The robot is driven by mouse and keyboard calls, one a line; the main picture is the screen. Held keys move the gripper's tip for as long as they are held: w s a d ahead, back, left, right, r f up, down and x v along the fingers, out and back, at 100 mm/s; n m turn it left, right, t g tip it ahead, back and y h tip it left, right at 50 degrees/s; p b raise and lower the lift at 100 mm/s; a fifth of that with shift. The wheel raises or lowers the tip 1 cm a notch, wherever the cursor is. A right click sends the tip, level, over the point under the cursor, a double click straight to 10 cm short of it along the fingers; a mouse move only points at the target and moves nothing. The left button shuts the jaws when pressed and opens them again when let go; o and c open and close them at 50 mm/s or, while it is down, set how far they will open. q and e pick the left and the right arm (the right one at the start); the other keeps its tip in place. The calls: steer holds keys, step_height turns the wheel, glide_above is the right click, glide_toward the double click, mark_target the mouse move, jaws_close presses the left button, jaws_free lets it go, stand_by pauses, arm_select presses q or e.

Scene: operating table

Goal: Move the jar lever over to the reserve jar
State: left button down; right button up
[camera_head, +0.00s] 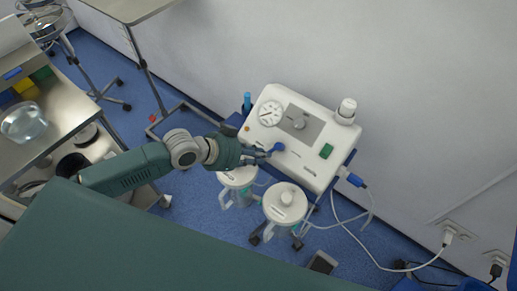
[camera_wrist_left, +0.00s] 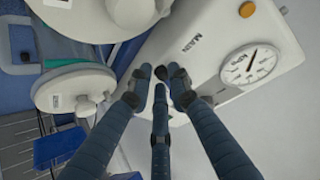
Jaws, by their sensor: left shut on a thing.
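The white suction unit (camera_head: 315,165) carries a small blue lever (camera_head: 277,147) on its front edge. My left gripper (camera_head: 266,152) is at that lever and shut on it; the fingers hide most of the contact. In the left wrist view its three dark fingers (camera_wrist_left: 162,80) meet over the white panel beside a label that seems to read "MAIN". Two lidded jars, a left jar (camera_head: 238,177) and a right jar (camera_head: 285,203), hang below the unit. I cannot read which is the reserve jar. My right gripper is not in view.
The unit has a round gauge (camera_head: 271,113), a green switch (camera_head: 326,151) and a white knob (camera_head: 347,110). A green-draped table (camera_head: 120,250) fills the lower left. A steel trolley (camera_head: 60,110) stands at left.

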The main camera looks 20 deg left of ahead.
arm_select(q)
steer(key=s+d+n+t+y+p, duration=0.1)
steer(key=d+n+p, duration=0.1)
steer(key=n+p, duration=0.2)
steer(key=s+d+n+t+y+p, duration=0.1)
steer(key=n+p, duration=0.4)
steer(key=d+n+t+y+p, duration=0.1)
steer(key=d+n+p, duration=0.1)
steer(key=n+p, duration=0.2)
steer(key=shift+s+d+f, duration=0.35)
steer(key=shift+s+f, duration=0.05)
steer(key=shift+n, duration=0.3)
steer(key=c, duration=1.7)
jaws_free()
steer(key=shift+c, duration=0.2)
steer(key=shift+w+d+r, duration=0.1)
steer(key=shift+w+r, duration=0.05)
steer(key=shift+w, duration=0.05)
